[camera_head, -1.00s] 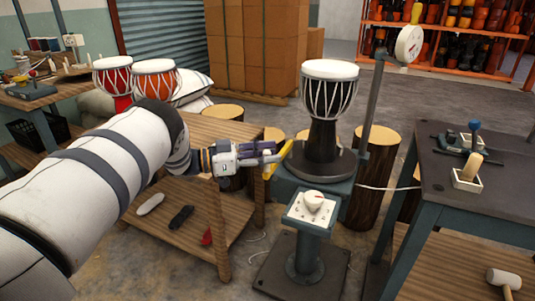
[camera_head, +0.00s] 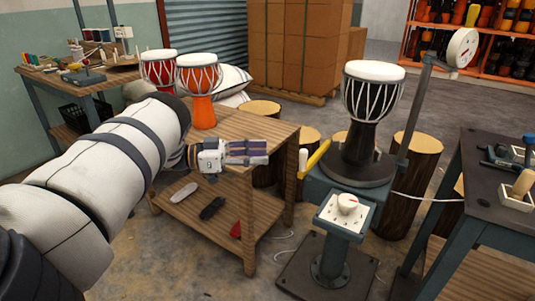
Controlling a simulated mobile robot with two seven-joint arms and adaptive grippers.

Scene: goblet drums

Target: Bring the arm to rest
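My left arm comes in from the left. Its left gripper (camera_head: 257,152) hangs in front of the wooden table's edge, pointing right. It is apart from the yellow lever (camera_head: 317,155) and appears to hold nothing; I cannot tell how far its fingers are parted. My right gripper is out of view. A black goblet drum with a white head (camera_head: 366,95) stands upright on the round dark plate of a stand. Below it is a control box with a white knob (camera_head: 347,203).
Two red and orange goblet drums (camera_head: 199,90) stand on the wooden table (camera_head: 240,125), left of my gripper. Log stools (camera_head: 416,160) stand behind the stand. A dark workbench (camera_head: 490,190) is at right. A post with a white disc (camera_head: 462,48) rises beside the drum.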

